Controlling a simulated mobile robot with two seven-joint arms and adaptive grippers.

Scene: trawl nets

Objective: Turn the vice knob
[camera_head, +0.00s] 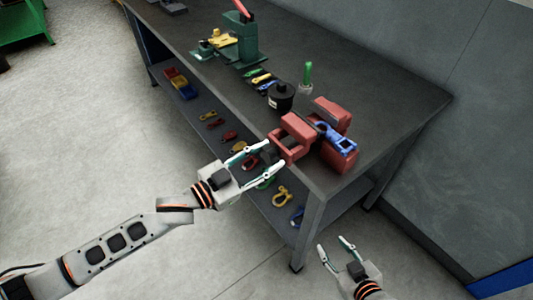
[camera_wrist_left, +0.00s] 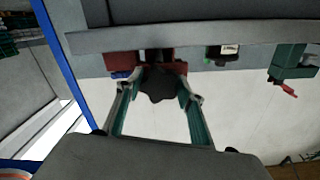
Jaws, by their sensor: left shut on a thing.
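The red vice (camera_head: 290,146) is mounted at the near corner of the workbench. Its dark, lobed knob (camera_wrist_left: 158,86) faces my left gripper and sits between the fingers in the left wrist view. My left gripper (camera_head: 274,155) is at the vice's front and is shut on the knob, with one finger (camera_wrist_left: 119,108) and the other finger (camera_wrist_left: 194,112) on either side of it. In the head view the knob is mostly hidden by the fingers. My right gripper (camera_head: 333,243) is open and empty, low beside the bench's near leg.
A blue tool (camera_head: 336,138) lies on the vice. A black round container (camera_head: 281,97), a green-topped item (camera_head: 307,76) and a green press (camera_head: 243,40) stand on the workbench (camera_head: 385,115). Several hand tools lie on the lower shelf (camera_head: 195,104).

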